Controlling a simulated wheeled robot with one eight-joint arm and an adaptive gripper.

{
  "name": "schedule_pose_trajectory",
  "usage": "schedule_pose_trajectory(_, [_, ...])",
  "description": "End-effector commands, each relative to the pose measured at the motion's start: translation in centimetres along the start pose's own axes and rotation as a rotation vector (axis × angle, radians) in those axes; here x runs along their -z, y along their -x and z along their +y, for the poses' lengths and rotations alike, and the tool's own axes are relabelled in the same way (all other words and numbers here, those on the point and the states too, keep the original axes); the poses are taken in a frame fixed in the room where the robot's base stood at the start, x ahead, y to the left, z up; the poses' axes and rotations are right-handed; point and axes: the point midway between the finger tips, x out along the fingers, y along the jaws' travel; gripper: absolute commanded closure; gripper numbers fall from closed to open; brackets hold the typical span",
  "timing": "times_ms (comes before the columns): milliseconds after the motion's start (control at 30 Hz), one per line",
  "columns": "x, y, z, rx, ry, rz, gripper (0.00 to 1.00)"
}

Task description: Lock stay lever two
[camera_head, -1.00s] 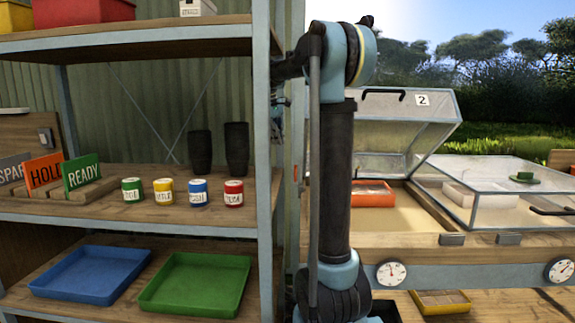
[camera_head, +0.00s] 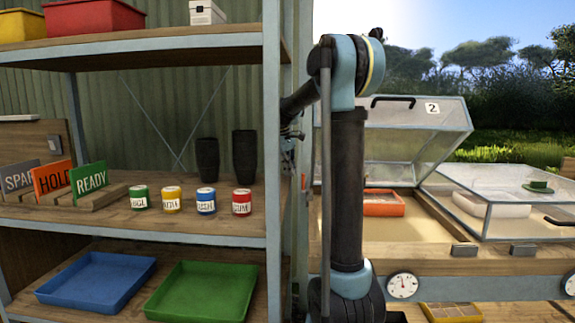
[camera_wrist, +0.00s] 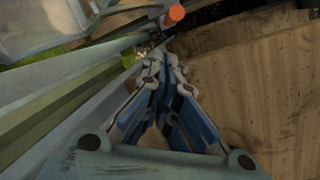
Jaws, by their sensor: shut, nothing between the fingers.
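The raised clear lid (camera_head: 418,140) with a "2" plate (camera_head: 432,107) stands tilted open in the head view, partly behind my arm. A small orange-red tip (camera_head: 303,182) shows between the shelf post and my arm. An orange-tipped rod (camera_wrist: 176,13) shows at the top of the wrist view, just beyond my fingertips; it may be the stay lever, but I cannot tell its position. My gripper (camera_wrist: 163,60) is shut and empty, apart from the orange tip. In the head view my gripper is mostly hidden by the shelf post.
The shelf post (camera_head: 272,140) stands close to my gripper. The shelf holds several labelled tins, black cups, and blue (camera_head: 95,282) and green (camera_head: 197,292) trays. A second clear lid (camera_head: 510,200) lies lower at right, with a green hat (camera_head: 538,187) on it.

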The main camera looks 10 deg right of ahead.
Motion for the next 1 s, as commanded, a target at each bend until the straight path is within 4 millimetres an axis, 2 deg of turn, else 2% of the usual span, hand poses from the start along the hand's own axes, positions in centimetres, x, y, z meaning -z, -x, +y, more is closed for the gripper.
schedule_pose_trajectory(200, [-2.0, -0.5, 0.0, 0.0, -0.001, 0.0, 1.0])
schedule_pose_trajectory(567, [-2.4, -0.6, 0.0, 0.0, 0.0, 0.0, 1.0])
schedule_pose_trajectory(600, [-3.4, -0.9, 0.9, 0.001, -0.009, -0.001, 1.0])
schedule_pose_trajectory(700, [-2.6, -0.6, 0.2, -0.003, -0.001, 0.002, 1.0])
schedule_pose_trajectory(1000, [-2.3, -0.5, -0.3, -0.047, -0.009, 0.033, 1.0])
